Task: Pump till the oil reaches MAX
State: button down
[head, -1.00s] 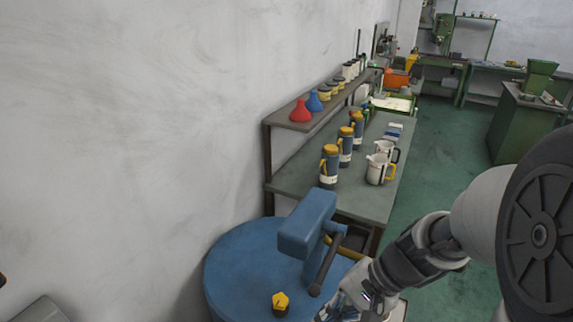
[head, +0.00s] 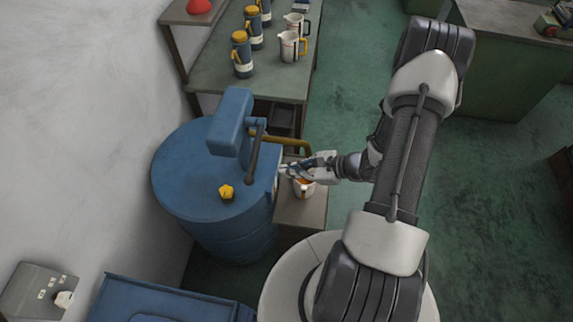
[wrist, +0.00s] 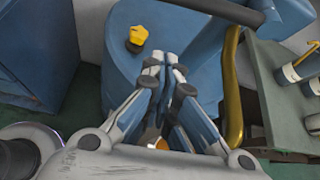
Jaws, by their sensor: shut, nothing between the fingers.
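The blue drum (head: 185,185) carries a blue pump head (head: 230,120) with a dark lever (head: 254,155) hanging along its front. The lever also crosses the top of the wrist view (wrist: 225,11). A yellow spout (head: 290,140) reaches right from the pump, over a small stand (head: 302,215). A white jug (head: 304,188) with something orange inside stands there, partly hidden by my gripper. Its level and MAX mark cannot be read. My gripper (head: 283,170) is shut and empty, to the right of the lever and apart from it. Its closed fingertips (wrist: 165,62) point toward the drum.
A yellow cap (head: 226,192) sits on the drum top. A bench (head: 215,75) behind holds several blue cans (head: 242,55) and white jugs (head: 289,46). A blue cabinet (head: 165,300) and a grey wall box (head: 38,292) are at the lower left.

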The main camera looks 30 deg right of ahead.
aim_at(256, 150)
jog(key=w+a+p, duration=0.2)
jog(key=w+a, duration=0.2)
jog(key=a, duration=0.2)
jog(key=shift+w, duration=0.25)
jog(key=shift+a+r, duration=0.1)
jog(key=shift+r, duration=0.05)
